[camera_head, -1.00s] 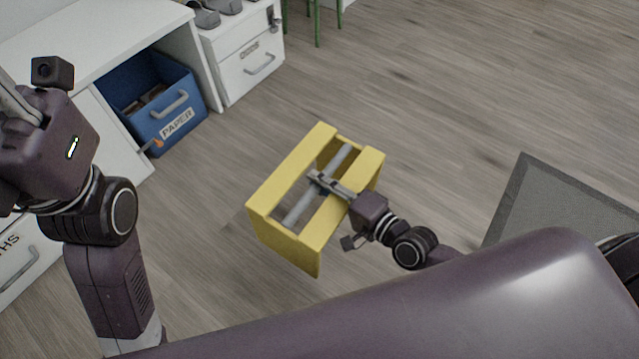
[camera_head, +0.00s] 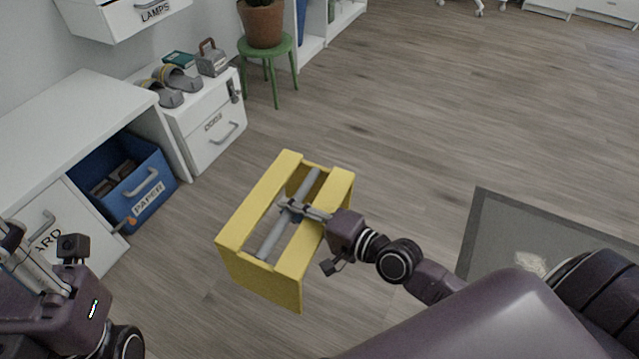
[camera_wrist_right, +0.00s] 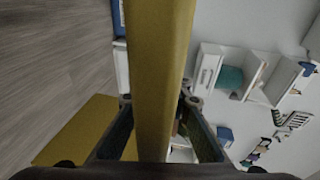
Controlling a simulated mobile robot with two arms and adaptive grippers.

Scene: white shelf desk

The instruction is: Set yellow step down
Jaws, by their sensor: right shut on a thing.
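The yellow step (camera_head: 262,286) is a stool-like block with two top slats and a grey bar (camera_head: 268,240) between them. It is in the middle of the head view, over the wooden floor. My right gripper (camera_head: 290,207) reaches in from the right and is shut at the step's top, by the bar and right slat. In the right wrist view a yellow slat (camera_wrist_right: 160,80) runs between its fingers. I cannot tell whether the step touches the floor. My left gripper (camera_head: 25,265) is at the lower left edge, apart from the step; its fingertips are unclear.
A white desk (camera_head: 60,115) with a blue PAPER bin (camera_head: 150,205) stands on the left. A white drawer unit (camera_head: 215,140) and a green stool (camera_head: 270,60) with a plant pot (camera_head: 262,22) are behind. A grey mat (camera_head: 490,220) lies right. The floor behind the step is clear.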

